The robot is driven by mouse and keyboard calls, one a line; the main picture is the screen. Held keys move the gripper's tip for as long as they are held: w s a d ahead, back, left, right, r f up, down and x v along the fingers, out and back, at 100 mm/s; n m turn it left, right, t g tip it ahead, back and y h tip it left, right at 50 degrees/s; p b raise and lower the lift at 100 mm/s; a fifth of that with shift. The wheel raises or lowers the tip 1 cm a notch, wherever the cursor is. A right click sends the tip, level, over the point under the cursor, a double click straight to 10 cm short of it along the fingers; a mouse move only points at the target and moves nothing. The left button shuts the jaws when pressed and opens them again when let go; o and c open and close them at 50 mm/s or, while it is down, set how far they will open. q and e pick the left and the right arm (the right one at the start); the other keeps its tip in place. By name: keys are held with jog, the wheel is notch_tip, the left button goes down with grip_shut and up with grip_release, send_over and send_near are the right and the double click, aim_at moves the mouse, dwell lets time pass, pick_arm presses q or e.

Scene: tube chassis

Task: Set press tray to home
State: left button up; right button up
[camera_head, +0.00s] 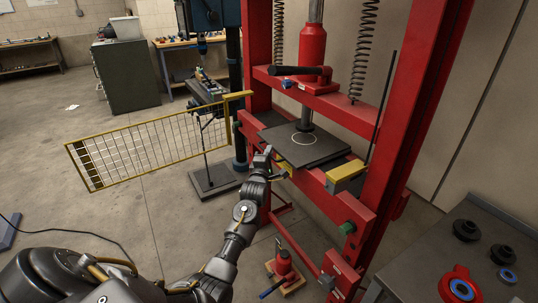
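The press tray (322,151) is a flat dark plate with a white ring marked on it. It lies in the red press frame (387,135), under the ram (306,115). My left gripper (271,160) is at the tray's front left edge, with its fingers close to that edge. I cannot tell whether it touches the tray, and the fingers are too small to show whether they are open or shut. My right gripper is out of view.
A yellow mesh guard (150,150) stands swung out to the left of the press. A yellow block (346,171) sits right of the tray. A red jack (283,265) is on the floor below. A grey table (490,215) with round parts stands at right.

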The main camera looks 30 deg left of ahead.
pick_arm(q)
jog(key=o, duration=0.4)
jog(key=shift+d+r, duration=0.15)
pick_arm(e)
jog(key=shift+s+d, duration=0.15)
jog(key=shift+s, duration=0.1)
pick_arm(q)
jog(key=shift+d, duration=0.1)
jog(key=shift+s+d+f, duration=0.3)
jog(key=shift+s+f, duration=0.1)
jog(key=shift+f, duration=0.1)
jog(key=v, duration=0.6)
jog(key=r+b+v, duration=0.1)
jog(key=v, duration=0.2)
jog(key=shift+s+a, duration=0.3)
jog(key=shift+s, duration=0.2)
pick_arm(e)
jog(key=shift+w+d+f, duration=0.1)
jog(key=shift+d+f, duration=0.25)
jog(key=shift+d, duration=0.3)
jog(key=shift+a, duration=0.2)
